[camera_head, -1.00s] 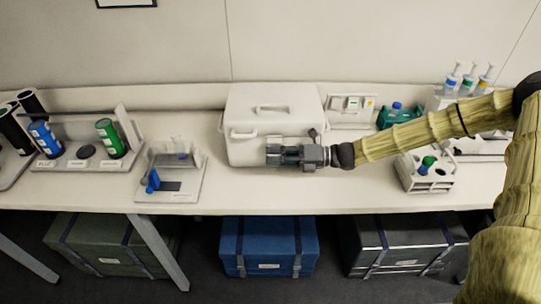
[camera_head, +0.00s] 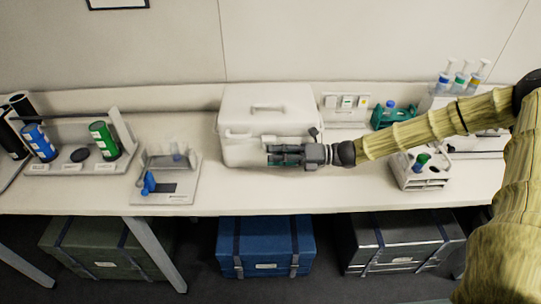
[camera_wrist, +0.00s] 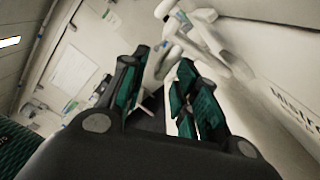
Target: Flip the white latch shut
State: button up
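The white box (camera_head: 238,152) stands on the bench with its lid (camera_head: 268,97) down. A pale bar (camera_head: 240,134) sticks out along its upper front; I cannot tell at this size whether it is the latch. My gripper (camera_head: 272,155) is in front of the box, pointing left along its front face. In the wrist view my gripper (camera_wrist: 160,85) has its green-padded fingers apart. A white latch-like part (camera_wrist: 212,42) rises beyond the fingertips, and a pale piece shows in the gap between the fingers. Whether they touch it is unclear.
A small stand with a blue item (camera_head: 149,182) is left of the box. A rack with tubes (camera_head: 420,172) stands right, under my arm. A teal holder (camera_head: 392,116) and a switch panel (camera_head: 346,103) are behind. Bare bench (camera_head: 320,190) lies in front.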

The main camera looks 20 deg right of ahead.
jog(key=v, duration=1)
jog(key=shift+c, duration=0.2)
